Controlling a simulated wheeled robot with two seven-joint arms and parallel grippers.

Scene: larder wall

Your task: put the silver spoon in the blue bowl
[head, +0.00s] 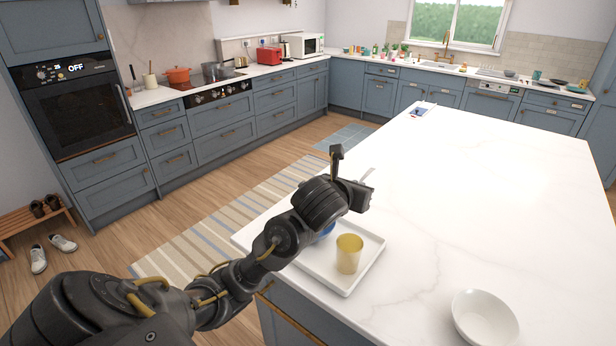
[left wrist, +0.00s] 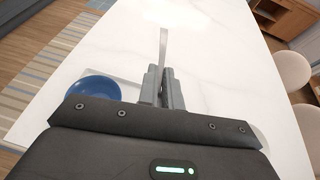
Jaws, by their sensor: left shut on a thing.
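My left gripper (head: 362,189) is above the near left part of the white island, over the tray. In the left wrist view its fingers (left wrist: 163,88) are closed on the silver spoon (left wrist: 163,48), which points away from the gripper. In the head view only a small pale part of the spoon (head: 369,174) shows beyond the fingers. The blue bowl (left wrist: 92,91) is to the left of the fingers in the left wrist view. In the head view my arm hides most of the blue bowl (head: 328,231). My right gripper is in neither view.
A white tray (head: 322,269) under the blue bowl also holds a gold cup (head: 349,254). A white bowl (head: 485,319) stands near the island's front edge. A small item (head: 422,110) lies at the island's far left. The middle of the island is clear.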

